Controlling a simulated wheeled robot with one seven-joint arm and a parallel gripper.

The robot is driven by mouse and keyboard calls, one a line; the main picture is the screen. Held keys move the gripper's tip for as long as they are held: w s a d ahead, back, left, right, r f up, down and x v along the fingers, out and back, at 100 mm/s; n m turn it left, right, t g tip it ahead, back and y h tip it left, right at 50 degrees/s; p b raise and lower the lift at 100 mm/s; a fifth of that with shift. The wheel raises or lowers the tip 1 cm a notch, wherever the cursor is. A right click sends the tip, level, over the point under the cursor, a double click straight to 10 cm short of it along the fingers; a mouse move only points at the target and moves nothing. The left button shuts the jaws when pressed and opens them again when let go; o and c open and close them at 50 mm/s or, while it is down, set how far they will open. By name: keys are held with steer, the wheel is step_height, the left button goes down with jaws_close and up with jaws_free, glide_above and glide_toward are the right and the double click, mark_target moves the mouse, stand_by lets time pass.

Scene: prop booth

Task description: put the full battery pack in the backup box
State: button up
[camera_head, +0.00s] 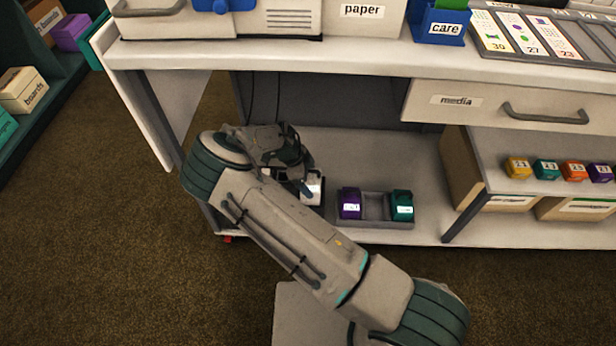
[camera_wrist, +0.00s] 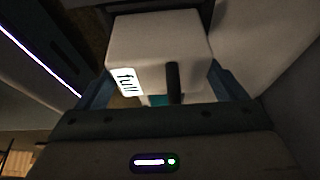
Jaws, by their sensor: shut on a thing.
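A pale, blocky battery pack (camera_wrist: 150,45) with a "full" label fills the middle of the wrist view. A dark upright strip runs down its near face. My gripper (camera_wrist: 163,90) is shut on it, with a finger at each side. In the head view, a white piece (camera_head: 313,188), apparently this pack, shows beside my gripper (camera_head: 303,180) above the lower shelf. My wrist hides most of that spot. I cannot make out any box marked backup.
A grey tray (camera_head: 375,223) on the lower shelf (camera_head: 430,235) holds a purple pack (camera_head: 350,203) and a teal pack (camera_head: 402,205), with an empty slot between. The media drawer (camera_head: 480,106) overhangs to the right. A desk side panel (camera_head: 160,110) stands left.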

steer(key=shift+f+b, duration=1.35)
steer(key=shift+f, duration=0.65)
steer(key=shift+f, duration=0.1)
steer(key=o, duration=1.3)
steer(key=shift+c, duration=0.2)
steer(key=p+v, duration=0.4)
steer(key=v, duration=0.9)
steer(key=shift+a+r, duration=0.15)
steer(key=shift+r, duration=0.2)
